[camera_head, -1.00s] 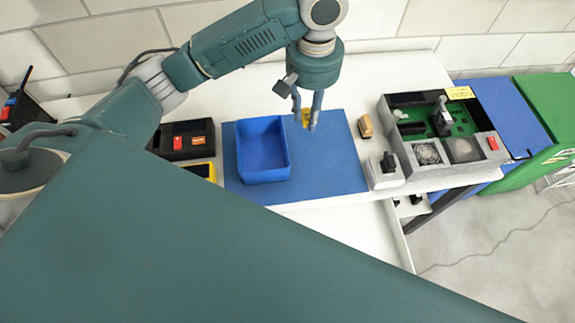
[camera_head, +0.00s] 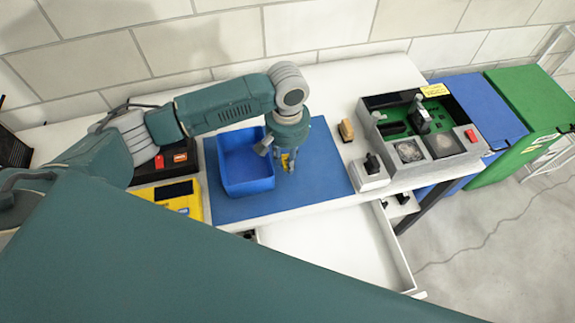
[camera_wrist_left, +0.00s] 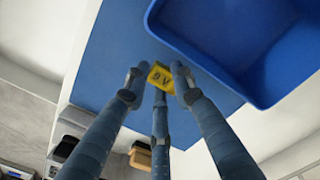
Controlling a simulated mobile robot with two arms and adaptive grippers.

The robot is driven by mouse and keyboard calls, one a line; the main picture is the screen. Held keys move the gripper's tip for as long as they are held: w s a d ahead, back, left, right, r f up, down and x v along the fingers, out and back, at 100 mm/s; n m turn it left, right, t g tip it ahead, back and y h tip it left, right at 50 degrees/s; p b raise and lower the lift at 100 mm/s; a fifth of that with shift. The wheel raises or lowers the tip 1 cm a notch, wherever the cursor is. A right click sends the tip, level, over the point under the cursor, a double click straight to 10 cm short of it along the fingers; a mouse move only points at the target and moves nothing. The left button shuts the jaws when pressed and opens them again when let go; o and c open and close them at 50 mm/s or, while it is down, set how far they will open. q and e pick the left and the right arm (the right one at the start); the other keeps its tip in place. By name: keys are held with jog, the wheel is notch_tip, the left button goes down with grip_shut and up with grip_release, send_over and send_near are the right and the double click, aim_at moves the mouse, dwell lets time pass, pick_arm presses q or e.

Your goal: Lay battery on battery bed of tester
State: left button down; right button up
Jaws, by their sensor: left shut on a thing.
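A yellow battery (camera_wrist_left: 161,77) marked "9 V" is between the fingertips of my left gripper (camera_wrist_left: 156,70) in the left wrist view. It also shows as a small yellow patch in the head view (camera_head: 285,161), mostly hidden by the fingers. My left gripper (camera_head: 288,164) points down, shut on the battery, over the blue mat (camera_head: 315,180) just right of the blue bin. I cannot tell whether the battery still touches the mat. A yellow device (camera_head: 176,198) with a dark panel, possibly the tester, stands at the left; its bed cannot be made out. My right gripper is not in view.
The open blue bin (camera_head: 247,185) stands on the mat's left part. A black box with red buttons (camera_head: 163,170) is behind the yellow device. A grey device with a green board (camera_head: 459,141), a small grey unit (camera_head: 369,180) and a tan block (camera_head: 346,131) stand right.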

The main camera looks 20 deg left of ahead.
pick_arm(q)
jog(key=shift+s+f, duration=0.1)
jog(key=shift+f, duration=1.75)
jog(key=c, duration=1.7)
grip_release()
jog(key=shift+c, duration=0.2)
